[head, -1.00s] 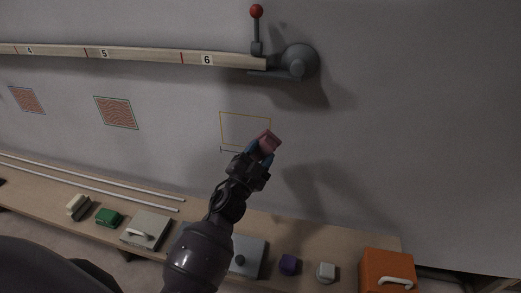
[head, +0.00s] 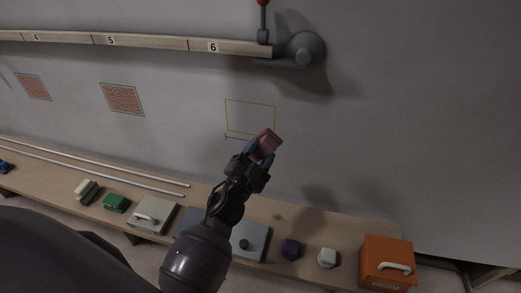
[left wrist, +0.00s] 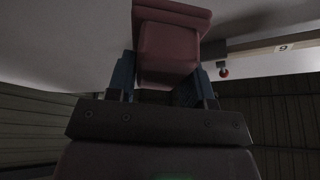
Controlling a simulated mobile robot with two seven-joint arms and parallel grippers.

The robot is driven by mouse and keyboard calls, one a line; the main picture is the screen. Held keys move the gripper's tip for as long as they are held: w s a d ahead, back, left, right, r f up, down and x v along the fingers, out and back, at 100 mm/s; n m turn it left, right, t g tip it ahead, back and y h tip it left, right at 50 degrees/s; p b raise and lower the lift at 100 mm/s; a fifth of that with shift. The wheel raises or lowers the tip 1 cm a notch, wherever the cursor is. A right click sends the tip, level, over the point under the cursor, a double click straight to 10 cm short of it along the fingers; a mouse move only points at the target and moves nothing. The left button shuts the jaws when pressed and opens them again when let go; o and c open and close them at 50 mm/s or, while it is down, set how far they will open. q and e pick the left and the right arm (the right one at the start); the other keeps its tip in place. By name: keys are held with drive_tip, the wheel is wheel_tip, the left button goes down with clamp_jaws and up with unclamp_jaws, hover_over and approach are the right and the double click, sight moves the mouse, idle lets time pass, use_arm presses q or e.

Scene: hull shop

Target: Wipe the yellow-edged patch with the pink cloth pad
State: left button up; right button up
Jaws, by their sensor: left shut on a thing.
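The yellow-edged patch (head: 250,115) is a thin yellow rectangle on the grey wall, in the middle of the head view. Its inside looks the same grey as the wall. My left gripper (head: 260,152) is shut on the pink cloth pad (head: 270,141), just below the patch's lower right corner in the picture. In the left wrist view the pad (left wrist: 168,50) sits between the two blue fingers, and its wider face is at the far end, close to the pale wall. I cannot tell whether it touches the wall. My right gripper is not in view.
A wooden batten (head: 150,42) with numbers runs above the patch to a grey clamp (head: 304,50). Two red-hatched patches (head: 122,99) are to the left.

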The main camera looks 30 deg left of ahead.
use_arm(q)
drive_tip(key=shift+s+d+r+p, duration=0.1)
drive_tip(key=shift+s+d+p, duration=0.15)
drive_tip(key=shift+s, duration=0.75)
drive_tip(key=shift+s+d+p, duration=0.15)
drive_tip(key=shift+s+d, duration=0.05)
drive_tip(key=shift+s, duration=0.75)
